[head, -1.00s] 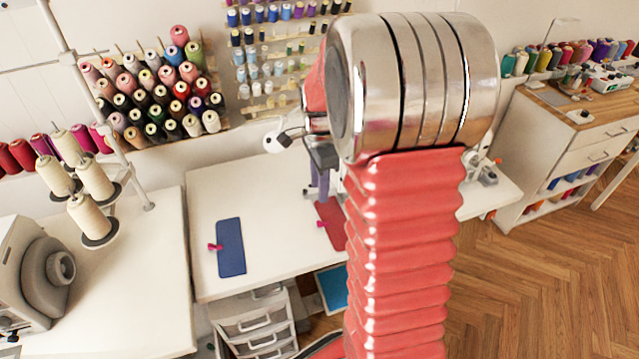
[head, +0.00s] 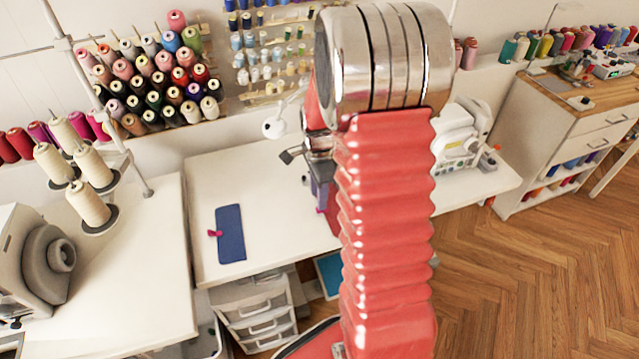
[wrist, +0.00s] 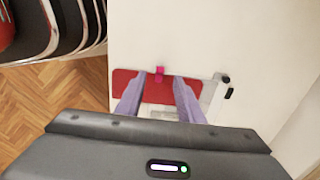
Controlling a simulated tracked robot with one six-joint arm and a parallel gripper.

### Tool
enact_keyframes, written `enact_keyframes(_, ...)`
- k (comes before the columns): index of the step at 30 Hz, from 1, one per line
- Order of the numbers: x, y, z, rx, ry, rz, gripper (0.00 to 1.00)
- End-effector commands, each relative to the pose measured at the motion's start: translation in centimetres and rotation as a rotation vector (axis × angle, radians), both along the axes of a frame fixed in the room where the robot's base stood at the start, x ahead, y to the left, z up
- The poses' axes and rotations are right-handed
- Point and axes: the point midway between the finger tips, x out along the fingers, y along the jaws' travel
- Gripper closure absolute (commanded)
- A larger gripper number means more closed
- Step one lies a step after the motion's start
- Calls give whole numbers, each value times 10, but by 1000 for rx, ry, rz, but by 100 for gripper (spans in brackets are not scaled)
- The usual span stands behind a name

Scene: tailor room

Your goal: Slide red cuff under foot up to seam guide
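In the wrist view the red cuff (wrist: 157,92) lies flat on the white table, with a pink clip (wrist: 159,71) on its far edge. My gripper (wrist: 157,80) is open above it, its two purple fingers apart with the cuff and clip showing between them. I cannot tell how high the fingertips are or whether they touch. In the head view my arm hides the red cuff, and part of my gripper (head: 322,188) shows beside the arm. The white sewing machine (head: 462,140) is partly hidden behind my arm; its foot and seam guide cannot be made out.
A blue cuff (head: 230,235) with a pink clip lies at the table's left. White drawers (head: 258,318) stand below. In the wrist view a pale piece with black knobs (wrist: 225,88) sits at the cuff's right end. Cream thread cones (head: 90,206) stand on the left table.

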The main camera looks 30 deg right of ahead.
Motion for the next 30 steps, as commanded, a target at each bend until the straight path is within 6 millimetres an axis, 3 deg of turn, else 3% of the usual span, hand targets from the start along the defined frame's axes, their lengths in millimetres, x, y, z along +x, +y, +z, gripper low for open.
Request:
enact_keyframes(6,0,0,-31,2,3,0,66)
enact_keyframes(12,0,0,-47,0,0,1,66)
enact_keyframes(22,1,0,-49,0,-1,1,66)
enact_keyframes(30,1,0,-49,0,-1,1,84)
